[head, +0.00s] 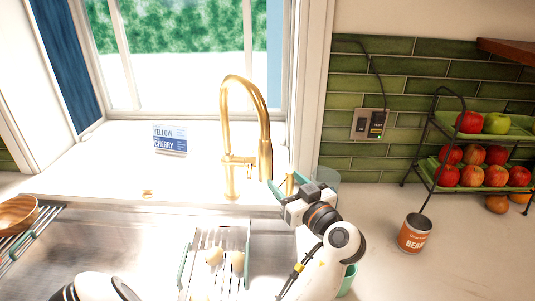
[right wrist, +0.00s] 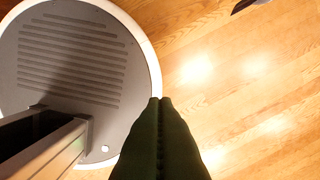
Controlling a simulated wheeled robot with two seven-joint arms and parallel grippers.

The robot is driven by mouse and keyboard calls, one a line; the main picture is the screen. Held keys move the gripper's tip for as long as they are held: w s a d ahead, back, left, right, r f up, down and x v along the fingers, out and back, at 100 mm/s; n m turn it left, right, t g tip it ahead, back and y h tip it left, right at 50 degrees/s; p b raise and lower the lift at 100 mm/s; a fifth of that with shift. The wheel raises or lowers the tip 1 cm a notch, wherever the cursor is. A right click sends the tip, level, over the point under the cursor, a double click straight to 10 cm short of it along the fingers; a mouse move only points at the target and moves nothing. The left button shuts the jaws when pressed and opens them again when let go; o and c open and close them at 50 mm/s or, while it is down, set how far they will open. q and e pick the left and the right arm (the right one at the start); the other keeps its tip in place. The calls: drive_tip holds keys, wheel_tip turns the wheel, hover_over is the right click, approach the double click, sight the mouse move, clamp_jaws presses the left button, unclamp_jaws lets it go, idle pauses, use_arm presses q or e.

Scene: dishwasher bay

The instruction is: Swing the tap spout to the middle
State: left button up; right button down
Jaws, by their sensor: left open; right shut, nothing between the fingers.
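The brass tap (head: 232,180) stands behind the sink, with a side lever near its base. Its arched spout (head: 264,150) bends over to the right of the upright, and the spout's end hangs to the right of the base. My left gripper (head: 284,184) is open with teal fingers, just right of and below the spout's end. I cannot tell whether a finger touches the spout. My right gripper (right wrist: 160,101) is shut and empty, pointing at the floor in the right wrist view; it is not in the head view.
The steel sink (head: 120,245) holds a rack (head: 184,255) with eggs-like pale items. A clear glass (head: 326,182) is close behind my left gripper. A bean can (head: 415,234) and a fruit stand (head: 430,160) are right.

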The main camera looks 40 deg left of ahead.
sight(269, 164)
use_arm(q)
drive_tip(key=p+x, duration=0.2)
drive_tip(key=x, duration=0.2)
drive_tip(key=p+x, duration=0.1)
drive_tip(key=x, duration=0.4)
drive_tip(key=shift+a+r+p, duration=0.2)
drive_tip(key=shift+a+p, duration=0.05)
drive_tip(key=shift+p, duration=0.1)
drive_tip(key=shift+w+a+f, duration=0.1)
drive_tip(key=shift+w+a, duration=0.05)
drive_tip(key=shift+a, duration=0.45)
drive_tip(key=shift+c, duration=0.6)
clamp_jaws()
